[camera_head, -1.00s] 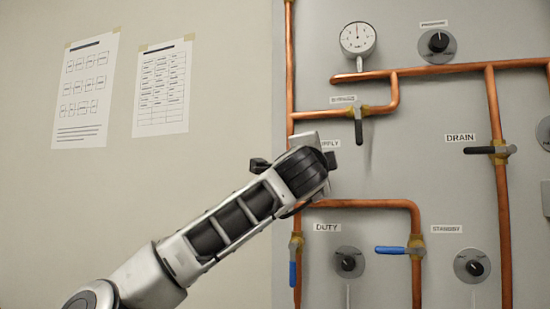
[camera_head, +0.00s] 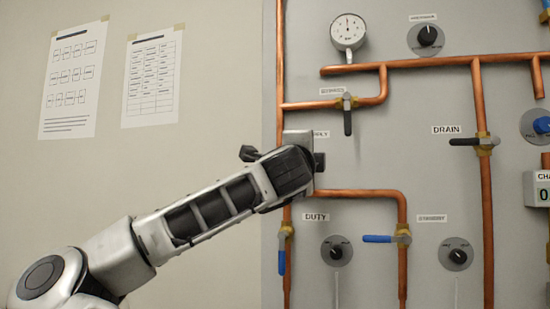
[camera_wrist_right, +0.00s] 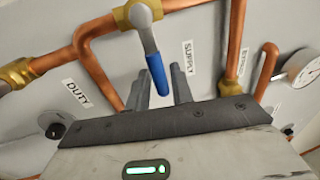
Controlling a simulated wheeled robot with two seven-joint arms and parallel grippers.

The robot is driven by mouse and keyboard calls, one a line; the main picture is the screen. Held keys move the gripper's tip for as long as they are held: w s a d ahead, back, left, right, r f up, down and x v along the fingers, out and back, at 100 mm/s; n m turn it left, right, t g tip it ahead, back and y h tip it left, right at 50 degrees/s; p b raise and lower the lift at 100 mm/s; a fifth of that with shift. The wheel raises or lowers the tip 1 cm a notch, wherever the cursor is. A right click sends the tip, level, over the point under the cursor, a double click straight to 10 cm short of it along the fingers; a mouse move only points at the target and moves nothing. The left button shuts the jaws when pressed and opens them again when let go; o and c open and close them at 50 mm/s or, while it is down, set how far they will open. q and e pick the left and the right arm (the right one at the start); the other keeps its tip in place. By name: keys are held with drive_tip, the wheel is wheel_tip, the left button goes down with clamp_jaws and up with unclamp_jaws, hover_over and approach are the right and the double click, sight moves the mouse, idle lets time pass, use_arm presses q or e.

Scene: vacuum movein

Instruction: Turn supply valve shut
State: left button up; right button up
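The supply valve's blue-tipped lever (camera_wrist_right: 155,72) and brass body (camera_wrist_right: 138,13) show in the right wrist view beside the SUPPLY label (camera_wrist_right: 188,57). The lever lies roughly crosswise to its copper pipe there. My right gripper (camera_wrist_right: 160,82) has its two dark fingers apart, with the lever's blue end appearing between them. Contact is unclear. In the head view one arm reaches from the lower left, and its gripper (camera_head: 290,172) covers the supply valve and part of its label. The wrist view's labels match this as my right arm. My left gripper is in neither view.
Nearby are the DUTY valve's blue lever (camera_head: 282,262), the STANDBY valve's blue lever (camera_head: 378,239), the bypass lever (camera_head: 347,122) and the DRAIN lever (camera_head: 465,142). A gauge (camera_head: 348,31) is above. Copper pipes (camera_head: 360,193) stand out from the grey panel.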

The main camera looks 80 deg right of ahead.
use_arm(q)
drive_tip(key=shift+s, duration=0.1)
use_arm(e)
drive_tip(key=shift+w+a+f, duration=0.1)
drive_tip(key=shift+a, duration=0.2)
use_arm(q)
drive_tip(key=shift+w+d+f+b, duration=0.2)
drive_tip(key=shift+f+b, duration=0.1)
drive_tip(key=shift+b, duration=0.85)
use_arm(e)
drive_tip(key=shift+v, duration=7.6)
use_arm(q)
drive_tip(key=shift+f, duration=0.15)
use_arm(e)
drive_tip(key=shift+f, duration=0.1)
